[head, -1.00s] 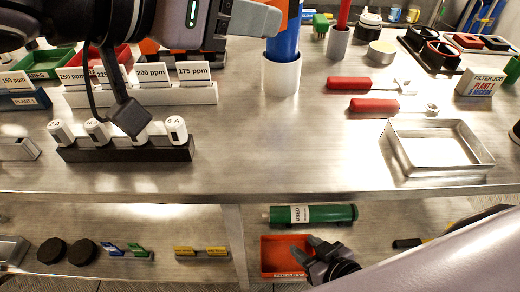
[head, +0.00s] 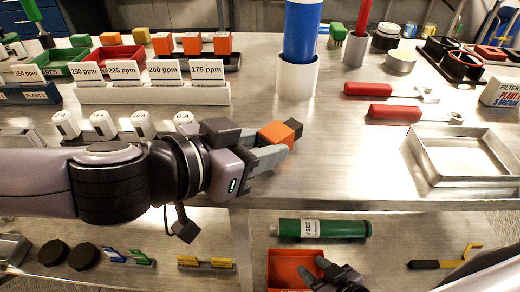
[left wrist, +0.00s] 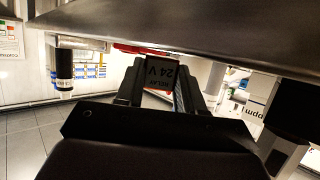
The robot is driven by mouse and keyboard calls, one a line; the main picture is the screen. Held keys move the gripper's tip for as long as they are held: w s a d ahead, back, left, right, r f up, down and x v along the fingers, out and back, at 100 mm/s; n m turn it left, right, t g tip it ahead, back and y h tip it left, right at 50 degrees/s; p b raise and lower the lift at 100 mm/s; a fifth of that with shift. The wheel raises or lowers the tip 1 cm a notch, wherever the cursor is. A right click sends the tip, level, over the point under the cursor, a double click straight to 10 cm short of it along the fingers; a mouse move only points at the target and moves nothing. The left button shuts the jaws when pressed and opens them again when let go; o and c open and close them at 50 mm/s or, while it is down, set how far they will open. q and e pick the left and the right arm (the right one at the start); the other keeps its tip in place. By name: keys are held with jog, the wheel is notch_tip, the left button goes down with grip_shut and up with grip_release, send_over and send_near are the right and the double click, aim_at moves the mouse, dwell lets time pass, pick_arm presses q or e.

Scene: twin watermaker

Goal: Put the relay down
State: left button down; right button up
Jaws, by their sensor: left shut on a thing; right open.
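My left gripper (head: 275,148) is shut on an orange relay (head: 274,135) with a dark end. It holds it over the front part of the metal bench top (head: 350,150); the gap to the surface is hard to tell. In the left wrist view the relay (left wrist: 162,72) sits between the fingers, its dark face marked "RELAY 24 V". My right gripper (head: 333,268) is open at the lower shelf, at the right side of an orange bin (head: 285,264).
More orange relays (head: 192,42) stand at the back in a dark rack (head: 233,62), behind a white card holder (head: 150,94). A blue cylinder in a white cup (head: 296,76), red-handled tools (head: 382,89) and a metal tray (head: 418,150) stand around. Bench between gripper and tray is clear.

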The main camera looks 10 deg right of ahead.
pick_arm(q)
jog(key=shift+f, duration=0.3)
pick_arm(e)
jog(key=shift+r, duration=0.15)
jog(key=shift+w+a, duration=0.1)
pick_arm(q)
jog(key=shift+f, duration=0.15)
jog(key=c, duration=0.7)
grip_release()
pick_arm(e)
jog(key=shift+a+r, duration=0.1)
jog(key=shift+a, duration=0.05)
jog(key=shift+r, duration=0.1)
